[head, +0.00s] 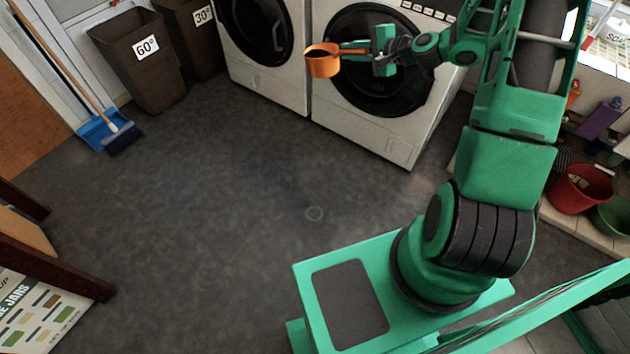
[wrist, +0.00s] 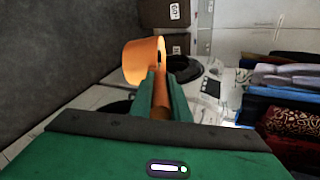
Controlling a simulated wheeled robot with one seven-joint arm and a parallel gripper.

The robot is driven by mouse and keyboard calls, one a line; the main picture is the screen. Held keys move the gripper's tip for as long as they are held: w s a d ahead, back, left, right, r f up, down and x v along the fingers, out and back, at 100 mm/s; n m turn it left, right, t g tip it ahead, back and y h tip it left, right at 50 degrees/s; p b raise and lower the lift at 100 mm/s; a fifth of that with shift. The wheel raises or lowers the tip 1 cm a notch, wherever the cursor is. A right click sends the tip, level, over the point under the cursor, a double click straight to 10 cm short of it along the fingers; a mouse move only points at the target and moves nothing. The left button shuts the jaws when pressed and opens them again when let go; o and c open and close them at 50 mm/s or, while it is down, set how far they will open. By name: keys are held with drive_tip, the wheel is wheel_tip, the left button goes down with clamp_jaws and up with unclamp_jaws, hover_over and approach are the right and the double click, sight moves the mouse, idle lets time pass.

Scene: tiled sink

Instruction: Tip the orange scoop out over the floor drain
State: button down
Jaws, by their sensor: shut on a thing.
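The orange scoop (head: 322,66) is held out in front of the washing machines, its opening facing up and roughly level. I cannot make out what is inside its cup. My gripper (head: 356,48) is shut on the scoop's handle. In the wrist view the scoop's cup (wrist: 141,62) sticks out beyond the fingers (wrist: 160,95), with part of the handle between them.
Two white washing machines (head: 392,127) stand behind the scoop. Two brown bins (head: 148,65) and a broom with a blue dustpan (head: 98,130) are at the left. A red bucket (head: 580,190) is at the right. The floor around the drain is clear.

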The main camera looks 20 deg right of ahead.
drive_tip(key=s+d+f+n+y, duration=0.1)
drive_tip(key=s+d+f, duration=0.25)
drive_tip(key=f, duration=0.65)
drive_tip(key=s+d+f+y, duration=0.1)
drive_tip(key=s+d+f, duration=0.3)
drive_tip(key=f, duration=0.6)
drive_tip(key=s+d+f+n+y, duration=0.1)
drive_tip(key=s+d+f, duration=0.3)
drive_tip(key=f, duration=0.7)
drive_tip(key=s+a+f, duration=0.4)
drive_tip(key=s+f, duration=0.4)
drive_tip(key=f, duration=0.2)
drive_tip(key=s+a+f+t, duration=0.1)
drive_tip(key=s+a+f, duration=0.3)
drive_tip(key=s+f, duration=0.4)
wheel_tip(320, 180, down, 3)
drive_tip(key=shift+s+a+r, duration=0.15)
drive_tip(key=shift+s+r, duration=0.05)
drive_tip(key=shift+s, duration=0.05)
drive_tip(key=shift+a+r, duration=0.1)
